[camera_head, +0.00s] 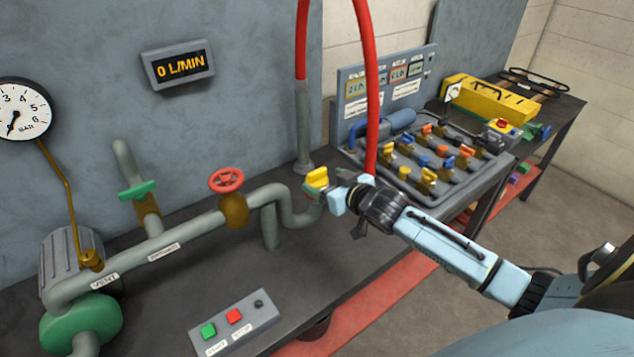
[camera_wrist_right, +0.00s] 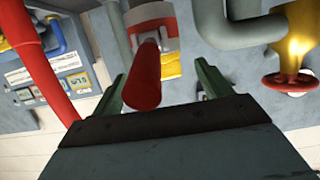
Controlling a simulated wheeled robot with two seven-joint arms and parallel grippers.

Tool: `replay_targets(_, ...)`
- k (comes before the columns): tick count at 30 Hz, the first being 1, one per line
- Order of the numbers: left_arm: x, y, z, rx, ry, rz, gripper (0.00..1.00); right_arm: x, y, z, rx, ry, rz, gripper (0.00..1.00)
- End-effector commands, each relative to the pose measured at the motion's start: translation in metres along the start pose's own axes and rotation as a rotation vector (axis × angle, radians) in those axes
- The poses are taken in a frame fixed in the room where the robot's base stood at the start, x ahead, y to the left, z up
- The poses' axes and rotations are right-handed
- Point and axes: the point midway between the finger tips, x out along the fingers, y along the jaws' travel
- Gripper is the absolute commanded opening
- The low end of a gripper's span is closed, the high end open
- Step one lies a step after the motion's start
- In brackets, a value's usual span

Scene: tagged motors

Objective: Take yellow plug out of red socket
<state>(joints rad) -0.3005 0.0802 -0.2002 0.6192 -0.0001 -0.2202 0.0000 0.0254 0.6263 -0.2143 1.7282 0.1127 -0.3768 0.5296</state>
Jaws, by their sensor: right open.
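My right gripper (camera_head: 352,190) is open and empty at the near end of the grey pipework, with its two pale fingertips apart. In the right wrist view its fingers (camera_wrist_right: 163,90) stand on either side of a dark red cylinder (camera_wrist_right: 145,75), seen end-on and not visibly touched. A red and grey fitting (camera_wrist_right: 165,22) shows behind that cylinder. In the head view a yellow piece (camera_head: 317,177) sits just left of my right fingertips. I cannot tell whether it is the yellow plug, and I cannot make out the red socket for certain. My left gripper is not in view.
A red hose (camera_head: 371,90) hangs close behind my right gripper. A grey board (camera_head: 455,185) with several yellow, orange and blue knobs lies to the right. A red handwheel (camera_head: 226,179) and a button box (camera_head: 236,322) are to the left.

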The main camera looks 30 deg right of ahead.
Motion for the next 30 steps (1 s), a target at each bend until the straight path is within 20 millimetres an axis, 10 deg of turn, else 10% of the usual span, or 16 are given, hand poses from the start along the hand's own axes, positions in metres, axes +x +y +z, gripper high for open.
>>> replay_targets(15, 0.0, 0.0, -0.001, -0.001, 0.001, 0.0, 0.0, 0.028, -0.001, 0.0, 0.0, 0.0, -0.001, 0.76)
replay_targets(26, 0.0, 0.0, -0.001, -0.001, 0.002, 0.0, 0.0, 0.027, -0.001, 0.0, 0.0, 0.0, -0.001, 0.29)
replay_targets(30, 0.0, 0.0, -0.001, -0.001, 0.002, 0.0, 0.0, 0.027, -0.001, -0.001, -0.001, 0.0, -0.001, 0.28)
